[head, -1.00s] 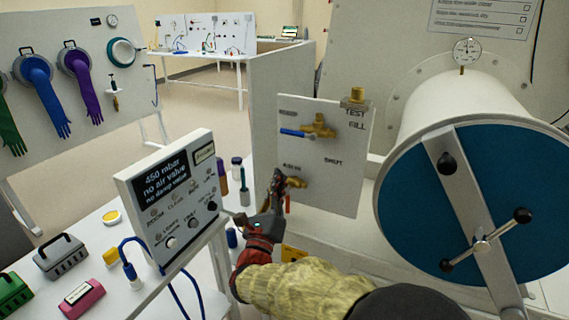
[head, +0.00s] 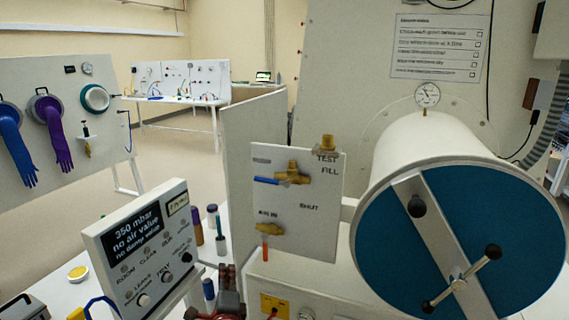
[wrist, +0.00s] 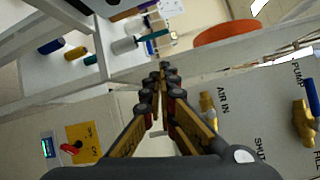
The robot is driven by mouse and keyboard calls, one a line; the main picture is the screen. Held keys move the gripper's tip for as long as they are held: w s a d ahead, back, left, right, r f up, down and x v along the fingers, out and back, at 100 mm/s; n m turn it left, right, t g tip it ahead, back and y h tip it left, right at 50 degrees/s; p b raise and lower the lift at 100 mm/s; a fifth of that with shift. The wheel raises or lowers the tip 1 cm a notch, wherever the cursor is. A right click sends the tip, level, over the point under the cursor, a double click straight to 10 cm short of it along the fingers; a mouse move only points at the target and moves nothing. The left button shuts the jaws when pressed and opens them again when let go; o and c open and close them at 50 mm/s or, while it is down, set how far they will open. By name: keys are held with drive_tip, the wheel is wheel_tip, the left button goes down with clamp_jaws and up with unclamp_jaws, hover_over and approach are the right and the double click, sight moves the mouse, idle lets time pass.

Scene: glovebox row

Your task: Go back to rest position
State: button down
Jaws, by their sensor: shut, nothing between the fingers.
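My gripper (wrist: 163,75) is shut and empty in the wrist view, its fingers pressed together. In the head view only part of my arm shows at the bottom edge, below the valve panel (head: 325,235). The panel carries a brass valve with a blue lever (head: 267,181), pointing left, and a lower AIR IN valve (head: 268,229) with a red-orange handle (head: 265,248) hanging down. In the wrist view the AIR IN valve (wrist: 208,108) is right of my fingers, apart from them. The control box display (head: 138,228) reads 350 mbar, no air valve.
The round blue chamber door (head: 400,270) with its crossbar stands at the right. The bench at left holds the control box, several bottles and a yellow-topped dish (head: 78,273). A glove board (head: 60,140) stands behind. Open floor lies beyond it.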

drive_tip(key=s+a+f+n+g+y, duration=0.2)
drive_tip(key=s+f+n+g, duration=0.45)
drive_tip(key=n, duration=0.25)
drive_tip(key=s+d+n+g+p, duration=0.1)
drive_tip(key=s+d+n+g, duration=0.3)
drive_tip(key=s+d+n, duration=0.4)
drive_tip(key=s+d+r+n+g+h+p, duration=0.15)
drive_tip(key=s+d+r, duration=0.35)
drive_tip(key=s+d, duration=0.55)
drive_tip(key=s+d+r+n+g+h+p, duration=0.1)
drive_tip(key=s+d+r+n+g+h, duration=0.2)
drive_tip(key=s+d, duration=0.75)
drive_tip(key=w+d+r+m+t+p, duration=0.1)
drive_tip(key=w+d+r+m+t, duration=0.1)
drive_tip(key=d+r, duration=0.6)
drive_tip(key=shift+d+t+h, duration=0.45)
drive_tip(key=shift+d+t, duration=0.15)
drive_tip(key=shift+t, duration=0.2)
drive_tip(key=shift+a+m, duration=0.1)
drive_tip(key=shift+m, duration=0.15)
